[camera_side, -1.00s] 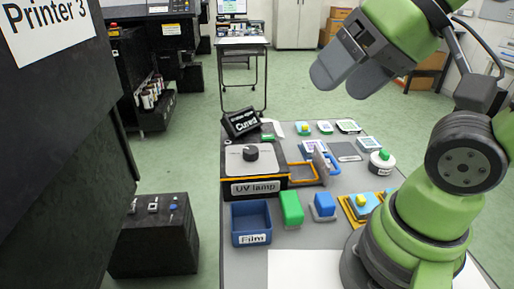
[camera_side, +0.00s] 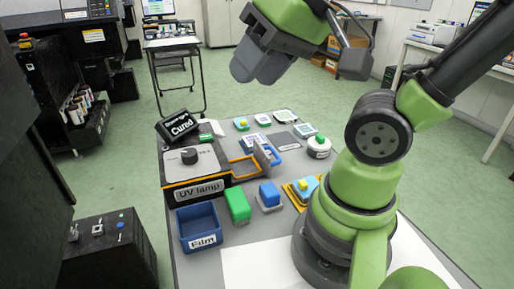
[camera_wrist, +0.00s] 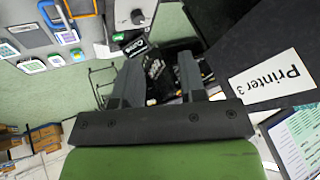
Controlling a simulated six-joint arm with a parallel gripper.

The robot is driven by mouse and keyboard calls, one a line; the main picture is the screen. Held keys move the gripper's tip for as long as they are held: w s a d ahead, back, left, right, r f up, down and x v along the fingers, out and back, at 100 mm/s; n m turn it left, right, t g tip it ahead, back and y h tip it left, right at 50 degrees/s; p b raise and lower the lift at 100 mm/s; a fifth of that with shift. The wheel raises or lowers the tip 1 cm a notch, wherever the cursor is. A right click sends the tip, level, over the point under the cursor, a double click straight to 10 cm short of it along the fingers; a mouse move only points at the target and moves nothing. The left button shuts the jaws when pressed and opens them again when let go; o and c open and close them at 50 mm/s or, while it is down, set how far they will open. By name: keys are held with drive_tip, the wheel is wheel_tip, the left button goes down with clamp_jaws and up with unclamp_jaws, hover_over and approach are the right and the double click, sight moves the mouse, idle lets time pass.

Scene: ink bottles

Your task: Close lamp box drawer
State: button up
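The lamp box (camera_side: 203,160), labelled "UV lamp" with a black knob on its pale top, stands on the grey table in the side view. Its orange-rimmed drawer (camera_side: 245,168) sticks out from the right side, so it is open. The wrist view shows part of the box (camera_wrist: 127,16) and the orange drawer (camera_wrist: 82,8) at the top edge. My gripper (camera_side: 262,64) is high above the table, away from the drawer. Its fingers (camera_wrist: 160,82) are apart with nothing between them.
A black "Cured" box (camera_side: 178,124) stands behind the lamp box. A blue "Film" bin (camera_side: 198,228), a green block (camera_side: 238,206) and a blue block (camera_side: 268,196) stand in front. A green-topped white bottle (camera_side: 318,147) and several small items lie to the right.

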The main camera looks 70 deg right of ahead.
drive_tip(key=w+d+f+m+g+h, duration=0.1)
drive_tip(key=w+d+f+g, duration=0.1)
drive_tip(key=w+d+f, duration=0.35)
drive_tip(key=w+d+f+m+g, duration=0.2)
drive_tip(key=d, duration=0.6)
drive_tip(key=s+d+f+m+g, duration=0.1)
drive_tip(key=s+d+f, duration=0.3)
drive_tip(key=d+f, duration=0.65)
drive_tip(key=shift+y, duration=0.4)
drive_tip(key=f, duration=0.3)
drive_tip(key=a+f, duration=0.1)
drive_tip(key=f, duration=0.2)
drive_tip(key=w+f, duration=0.1)
drive_tip(key=f, duration=0.3)
drive_tip(key=shift+w+a, duration=0.1)
drive_tip(key=shift+a, duration=0.05)
clamp_jaws()
